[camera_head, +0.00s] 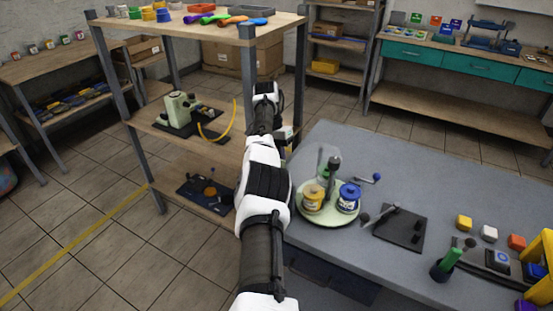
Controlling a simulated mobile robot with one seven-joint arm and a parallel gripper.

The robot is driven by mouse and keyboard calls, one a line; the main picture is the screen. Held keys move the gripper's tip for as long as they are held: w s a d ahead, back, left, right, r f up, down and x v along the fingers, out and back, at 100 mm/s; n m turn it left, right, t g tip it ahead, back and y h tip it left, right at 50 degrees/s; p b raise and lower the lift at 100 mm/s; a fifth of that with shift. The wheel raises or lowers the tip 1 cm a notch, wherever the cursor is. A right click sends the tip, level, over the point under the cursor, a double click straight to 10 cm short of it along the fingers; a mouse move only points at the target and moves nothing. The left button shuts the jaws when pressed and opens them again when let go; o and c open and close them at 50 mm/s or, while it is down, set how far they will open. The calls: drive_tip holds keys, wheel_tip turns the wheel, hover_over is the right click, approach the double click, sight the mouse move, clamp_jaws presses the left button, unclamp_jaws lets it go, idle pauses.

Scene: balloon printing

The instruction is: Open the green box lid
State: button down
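No box with a clearly visible green lid can be made out. A small green item (415,17) stands among other small coloured items on the far bench at the back right. It is too small to tell whether it is a box or has a lid. My white and black arm reaches from the bottom centre up to the edge of the wooden shelf unit. The end of my arm (266,92) is seen from behind, far from that green item. The fingers of my gripper cannot be made out, nor whether they hold anything.
A grey table (400,170) at right holds a round pale tray (327,221) with yellow and blue jars, and several small coloured blocks. The wooden shelf unit (205,32) stands left of my arm, with a pale green machine (180,108) on its middle shelf. Tiled floor is open at left.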

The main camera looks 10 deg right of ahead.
drive_tip(key=shift+f, duration=0.1)
idle(0.4)
drive_tip(key=c, duration=1.3)
unclamp_jaws()
drive_tip(key=shift+d, duration=0.1)
